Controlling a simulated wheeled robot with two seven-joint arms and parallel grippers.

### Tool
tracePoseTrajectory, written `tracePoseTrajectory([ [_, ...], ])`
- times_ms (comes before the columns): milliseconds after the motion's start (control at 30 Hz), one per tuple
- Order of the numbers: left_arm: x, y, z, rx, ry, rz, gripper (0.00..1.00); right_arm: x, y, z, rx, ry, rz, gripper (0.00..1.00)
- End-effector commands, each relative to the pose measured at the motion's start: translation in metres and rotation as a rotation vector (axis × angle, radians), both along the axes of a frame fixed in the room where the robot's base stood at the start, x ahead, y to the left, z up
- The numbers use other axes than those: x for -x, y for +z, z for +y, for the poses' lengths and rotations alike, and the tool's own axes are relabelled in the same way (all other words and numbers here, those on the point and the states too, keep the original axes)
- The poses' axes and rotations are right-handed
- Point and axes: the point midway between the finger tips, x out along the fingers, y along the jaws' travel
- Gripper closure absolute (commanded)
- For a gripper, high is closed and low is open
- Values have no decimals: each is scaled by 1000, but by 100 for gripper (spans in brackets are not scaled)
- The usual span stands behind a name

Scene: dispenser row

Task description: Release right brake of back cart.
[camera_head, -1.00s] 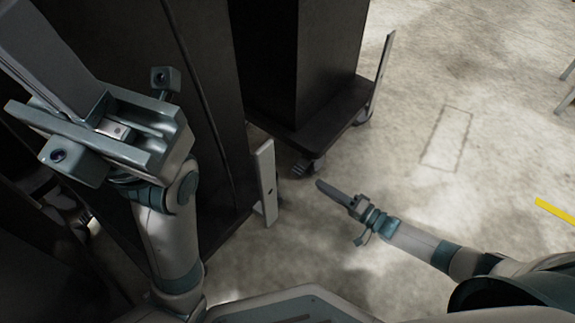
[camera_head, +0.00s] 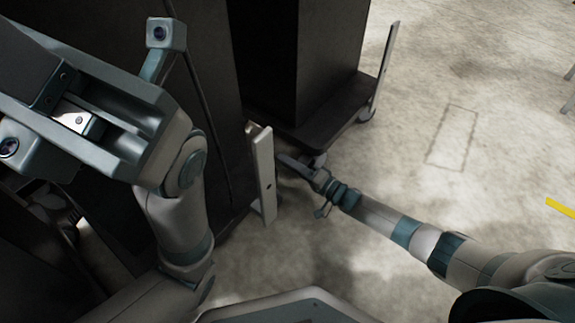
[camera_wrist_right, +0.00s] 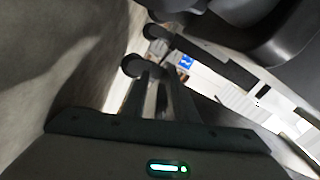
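The back cart (camera_head: 330,122) is a tall dark cabinet on a black wheeled platform, with a pale upright handle on its right. A castor (camera_head: 319,160) shows under its near corner. The brake pedal there is not clear behind my right gripper (camera_head: 287,161), whose tips are low at that corner, just left of the castor. In the right wrist view my right gripper's fingers (camera_wrist_right: 161,72) point toward dark round wheels (camera_wrist_right: 132,65); whether they touch anything or are closed cannot be told. My left gripper (camera_head: 75,118) is raised at upper left; its jaw gap is unclear.
A nearer dark cart (camera_head: 205,100) stands at left, with a pale upright handle (camera_head: 264,175) close to my right gripper. The concrete floor at right is open, with a marked rectangle and a yellow strip (camera_head: 562,208).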

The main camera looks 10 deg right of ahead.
Motion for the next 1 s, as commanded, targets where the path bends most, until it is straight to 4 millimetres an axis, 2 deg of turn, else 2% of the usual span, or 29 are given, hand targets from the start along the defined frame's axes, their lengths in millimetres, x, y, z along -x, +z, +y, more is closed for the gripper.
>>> tracePoseTrajectory([
  [367,0,0,0,1,2,-3,100,-3,0,3,0,0,0,73],
  [500,0,0,1,1,3,-2,100,-3,0,3,0,0,0,100],
  [1000,-1,0,1,2,4,1,100,-3,0,2,1,0,1,100],
])
